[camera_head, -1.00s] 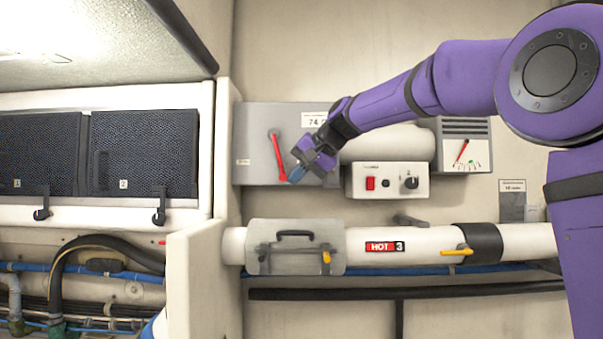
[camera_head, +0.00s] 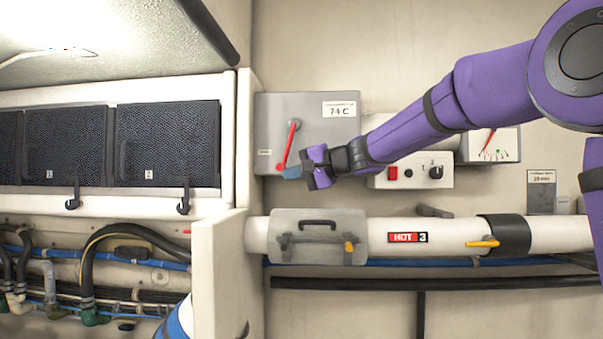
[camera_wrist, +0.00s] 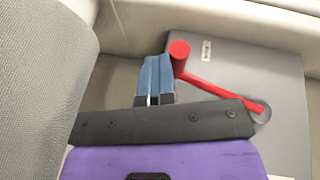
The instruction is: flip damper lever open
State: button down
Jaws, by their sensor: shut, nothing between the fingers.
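A red lever (camera_head: 289,145) is mounted on the grey box with the "74 C" label (camera_head: 338,109). Its pivot is at the upper end, and its knob hangs down and to the left. My gripper (camera_head: 290,172) comes in from the right, with its blue fingers shut and empty beside the knob. In the wrist view, the shut fingers (camera_wrist: 155,75) lie just left of the red knob (camera_wrist: 179,50). They look very close to it or against it; I cannot tell whether they touch.
A white control panel (camera_head: 411,180) with a red switch and black dial is under my forearm. Below runs a white pipe marked HOT 3 (camera_head: 455,236) with a yellow lever (camera_head: 482,243). A white partition (camera_head: 220,262) stands at left, near dark mesh panels (camera_head: 167,145).

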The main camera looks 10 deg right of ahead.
aim_at(283, 166)
jog(key=shift+w+a+r, duration=0.15)
jog(key=shift+w+a, duration=0.05)
jog(key=shift+a, duration=0.5)
jog(key=shift+w+a+r, duration=0.2)
jog(key=shift+a, duration=0.45)
jog(key=shift+w+a+r, duration=0.15)
jog(key=shift+w+a, duration=0.05)
jog(key=shift+a, duration=0.6)
